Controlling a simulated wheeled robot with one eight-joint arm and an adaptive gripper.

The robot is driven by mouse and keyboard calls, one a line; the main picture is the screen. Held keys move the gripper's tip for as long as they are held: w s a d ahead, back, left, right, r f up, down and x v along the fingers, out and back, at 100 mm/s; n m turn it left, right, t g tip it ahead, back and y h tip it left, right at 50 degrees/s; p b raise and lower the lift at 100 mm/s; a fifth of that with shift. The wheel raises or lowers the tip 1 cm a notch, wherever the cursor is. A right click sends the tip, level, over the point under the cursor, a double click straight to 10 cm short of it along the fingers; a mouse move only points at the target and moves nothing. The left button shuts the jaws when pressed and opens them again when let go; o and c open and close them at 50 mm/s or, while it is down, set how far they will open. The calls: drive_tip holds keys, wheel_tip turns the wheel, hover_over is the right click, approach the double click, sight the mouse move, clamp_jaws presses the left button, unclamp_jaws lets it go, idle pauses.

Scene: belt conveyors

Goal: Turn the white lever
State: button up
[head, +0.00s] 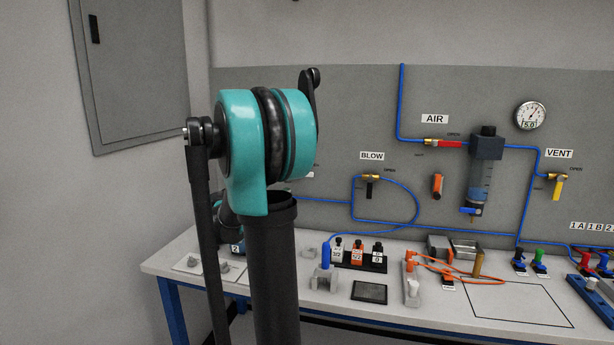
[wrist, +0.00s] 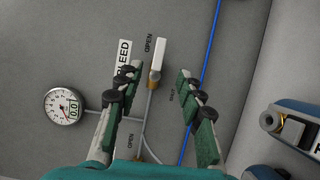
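The white lever (wrist: 158,53) shows in the wrist view on the grey panel, a short white bar on a brass valve, roughly in line with the grey pipe below it. A "BLEED" label (wrist: 124,56) is left of it and an "OPEN" mark is by its upper end. My gripper (wrist: 158,74) is open and empty, one green-padded finger on each side of the lever in the picture. I cannot tell how far the fingertips are from it, and see no contact. In the head view my arm stands in front, and the lever and gripper are hidden.
A round gauge (wrist: 63,105) lies left of my fingers, and a blue hose (wrist: 208,50) runs close on the right. In the head view, a workbench (head: 412,310) carries several fittings; a red AIR lever (head: 450,144) and yellow VENT lever (head: 558,188) are on the panel.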

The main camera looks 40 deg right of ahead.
drive_tip(key=x, duration=1.4)
drive_tip(key=shift+f, duration=0.1)
clamp_jaws()
